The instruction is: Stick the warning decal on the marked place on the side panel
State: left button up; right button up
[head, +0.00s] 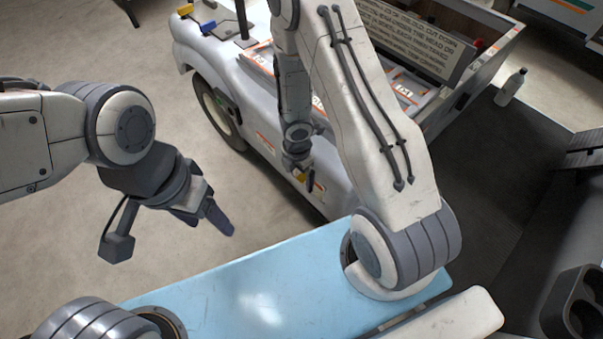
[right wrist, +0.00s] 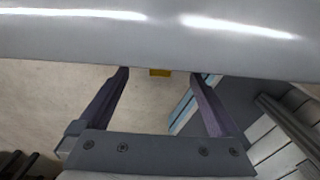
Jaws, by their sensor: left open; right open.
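The grey-white side panel (head: 262,120) of the cart faces my arms, and it fills the top of the right wrist view (right wrist: 160,35). A small yellow piece (head: 300,176), which looks like the warning decal, shows at my right gripper (head: 303,182). In the right wrist view the yellow piece (right wrist: 160,72) sits at the panel's lower edge, between the spread fingers and touching neither. The gripper partly hides it, and I cannot tell whether it is stuck on. The marked place cannot be made out. My left gripper (head: 212,216) is open and empty, away from the cart.
An orange-and-white label (head: 265,143) is on the panel near the wheel (head: 217,112). A light blue surface (head: 255,285) lies in front of the cart. A white bottle (head: 510,87) stands on the dark mat at right. Floor is clear around my left gripper.

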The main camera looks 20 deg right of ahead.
jog(key=shift+s+a+b, duration=0.25)
jog(key=shift+s+a, duration=0.1)
jog(key=shift+a, duration=0.6)
jog(key=shift+s+a+b, duration=0.3)
jog(key=shift+a, duration=0.6)
jog(key=shift+s+a+b, duration=0.25)
jog(key=shift+s+a, duration=0.1)
jog(key=shift+a, duration=0.6)
jog(key=shift+r, duration=0.1)
notch_tip(320, 180, up, 10)
jog(key=p, duration=1)
jog(key=shift+a+r, duration=0.15)
